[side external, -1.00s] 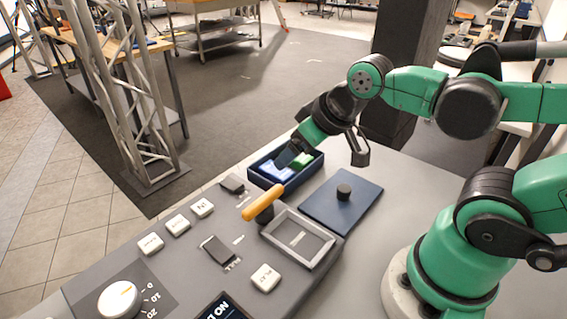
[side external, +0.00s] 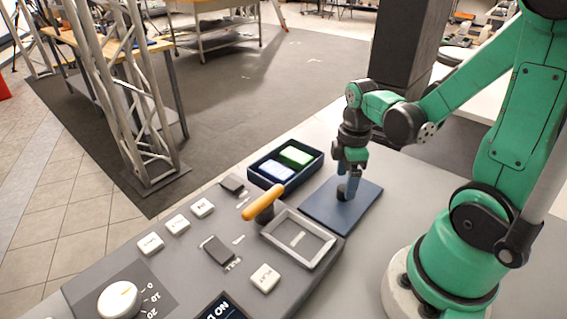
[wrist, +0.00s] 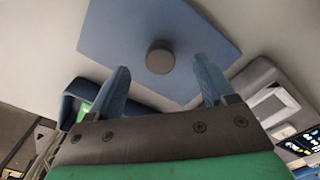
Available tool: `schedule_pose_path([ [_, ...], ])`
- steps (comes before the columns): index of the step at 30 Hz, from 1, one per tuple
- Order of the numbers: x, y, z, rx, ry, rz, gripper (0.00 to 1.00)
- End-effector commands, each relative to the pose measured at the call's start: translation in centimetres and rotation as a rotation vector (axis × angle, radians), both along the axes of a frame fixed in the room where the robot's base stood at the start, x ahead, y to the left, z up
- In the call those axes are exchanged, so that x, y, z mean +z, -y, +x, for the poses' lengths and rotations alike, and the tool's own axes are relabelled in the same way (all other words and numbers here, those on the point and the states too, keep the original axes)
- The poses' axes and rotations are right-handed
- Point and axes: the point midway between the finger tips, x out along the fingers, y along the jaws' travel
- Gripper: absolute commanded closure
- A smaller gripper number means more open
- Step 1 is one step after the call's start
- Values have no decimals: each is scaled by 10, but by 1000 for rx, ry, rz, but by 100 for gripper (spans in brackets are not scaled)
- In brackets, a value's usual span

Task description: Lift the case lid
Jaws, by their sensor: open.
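The case lid (side external: 318,213) is a flat blue square plate lying on the grey table, with a round dark knob (wrist: 160,57) at its middle. The open dark blue case (side external: 316,167) stands beside the lid, holding a green block (side external: 295,156) and a light blue block (side external: 277,171). My gripper (side external: 346,192) points down over the lid and hides most of the knob in the side external view. In the wrist view my gripper (wrist: 161,66) is open and empty, with the knob between its fingertips in the picture. I cannot tell whether the fingers reach down around it.
A grey control panel with a yellow-handled lever (side external: 264,203), a recessed grey tray (side external: 325,263), white buttons and a dial (side external: 119,299) lies to the left and front of the lid. A metal truss (side external: 118,90) stands beyond.

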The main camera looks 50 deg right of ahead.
Motion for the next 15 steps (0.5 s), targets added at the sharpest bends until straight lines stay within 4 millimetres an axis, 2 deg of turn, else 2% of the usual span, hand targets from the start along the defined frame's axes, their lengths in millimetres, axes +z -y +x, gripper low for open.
schedule_pose_path([
  [6,-16,0,0,0,1,0,25],
  [15,-21,0,0,-1,1,0,25],
])
